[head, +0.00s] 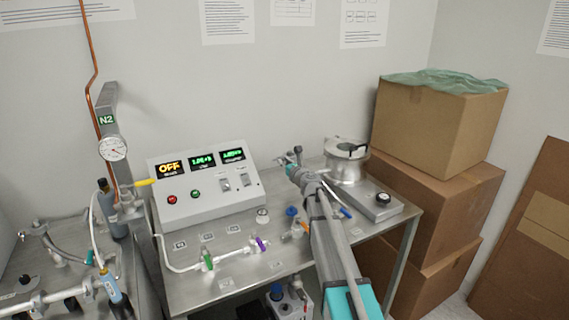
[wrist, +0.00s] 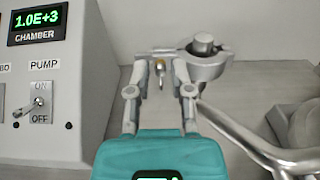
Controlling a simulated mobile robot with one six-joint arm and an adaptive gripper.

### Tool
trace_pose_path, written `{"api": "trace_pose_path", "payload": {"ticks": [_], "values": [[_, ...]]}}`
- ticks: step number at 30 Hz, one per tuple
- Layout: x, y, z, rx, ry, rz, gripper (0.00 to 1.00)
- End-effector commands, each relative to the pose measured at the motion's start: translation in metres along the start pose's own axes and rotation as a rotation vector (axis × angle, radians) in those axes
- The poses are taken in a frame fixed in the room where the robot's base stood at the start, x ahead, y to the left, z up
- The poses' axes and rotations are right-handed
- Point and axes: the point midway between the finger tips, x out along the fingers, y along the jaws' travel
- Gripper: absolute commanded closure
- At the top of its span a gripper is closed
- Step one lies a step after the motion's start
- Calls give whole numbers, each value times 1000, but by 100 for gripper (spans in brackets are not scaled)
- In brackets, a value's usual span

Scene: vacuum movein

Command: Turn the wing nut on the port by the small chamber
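My gripper (wrist: 161,66) is open, with one finger on each side of the wing nut and a visible gap to each. In the head view my gripper (head: 292,170) is just in front of the port fittings (head: 296,154), left of the small metal chamber (head: 346,163). The wing nut is too small to make out there.
The control box (head: 205,188) with lit displays stands to the left; its pump switch (wrist: 35,105) shows in the wrist view. A bent metal pipe (wrist: 245,135) runs close to my right finger. Tubing with valves (head: 225,257) lies on the bench. Cardboard boxes (head: 433,125) stand at right.

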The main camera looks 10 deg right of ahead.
Motion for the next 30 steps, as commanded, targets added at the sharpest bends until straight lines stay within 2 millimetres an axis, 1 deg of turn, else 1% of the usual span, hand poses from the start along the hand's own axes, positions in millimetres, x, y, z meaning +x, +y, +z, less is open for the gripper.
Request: {"api": "trace_pose_path", "payload": {"ticks": [5, 9, 10, 23, 30], "values": [[0, 0, 0, 0, 0, 0, 72], [0, 1, 0, 0, 0, 1, 98], [0, 1, 0, 0, 0, 1, 100], [1, 2, 0, -9, 0, 2, 100], [2, 2, 0, -73, 0, 3, 100]]}}
